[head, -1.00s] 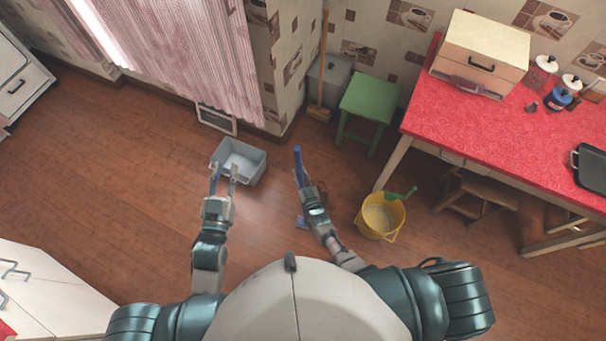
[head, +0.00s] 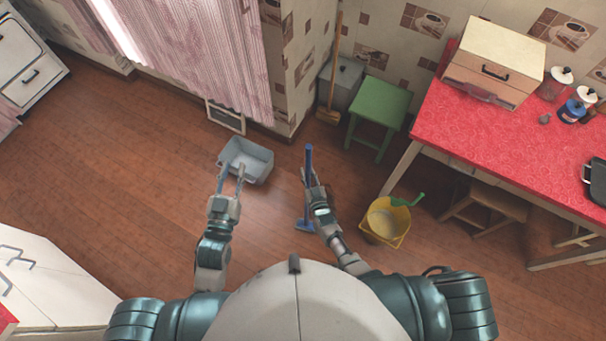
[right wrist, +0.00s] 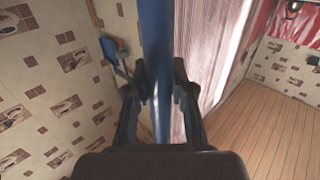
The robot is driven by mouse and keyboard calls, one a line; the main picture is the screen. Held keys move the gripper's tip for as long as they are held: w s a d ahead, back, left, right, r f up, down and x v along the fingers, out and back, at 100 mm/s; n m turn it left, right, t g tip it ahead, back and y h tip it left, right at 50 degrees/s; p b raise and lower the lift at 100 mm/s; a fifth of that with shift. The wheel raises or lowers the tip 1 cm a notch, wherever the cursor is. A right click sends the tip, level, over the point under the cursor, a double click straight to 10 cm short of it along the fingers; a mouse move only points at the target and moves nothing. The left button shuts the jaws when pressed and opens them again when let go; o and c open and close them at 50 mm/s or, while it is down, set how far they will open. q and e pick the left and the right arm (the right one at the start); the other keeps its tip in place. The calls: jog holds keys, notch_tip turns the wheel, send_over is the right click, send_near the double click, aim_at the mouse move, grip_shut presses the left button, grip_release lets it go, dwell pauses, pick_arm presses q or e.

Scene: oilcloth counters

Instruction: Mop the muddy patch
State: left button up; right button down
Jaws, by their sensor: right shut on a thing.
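A blue mop (head: 309,158) stands in front of me in the head view, its handle pointing up and its blue head (head: 305,226) low near the floor. My right gripper (head: 314,188) is shut on the handle. In the right wrist view the blue handle (right wrist: 157,60) runs between the fingers (right wrist: 158,95). Whether the mop head touches the floor is unclear. My left gripper (head: 231,177) is open and empty, fingers apart, in front of a grey tub (head: 262,156). I cannot clearly make out the muddy patch; my right arm and the mop hide part of the floor.
A yellow bucket (head: 400,238) with a green thing on its rim stands right of my right arm. A green stool (head: 382,102), a broom (head: 333,75) and a red-topped table (head: 500,140) are behind it. White drawers (head: 60,290) are at lower left. Floor at left is clear.

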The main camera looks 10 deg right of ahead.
jog(key=shift+w+d, duration=0.25)
jog(key=shift+d, duration=0.45)
jog(key=shift+w, duration=0.1)
jog(key=w+d+b, duration=0.2)
jog(key=w, duration=0.1)
jog(key=shift+w+d+f, duration=0.2)
jog(key=shift+d, duration=0.05)
jog(key=shift+w+d+f, duration=0.1)
jog(key=w+d+b, duration=0.2)
jog(key=w, duration=0.1)
jog(key=shift+w+d, duration=0.2)
jog(key=shift+d, duration=0.05)
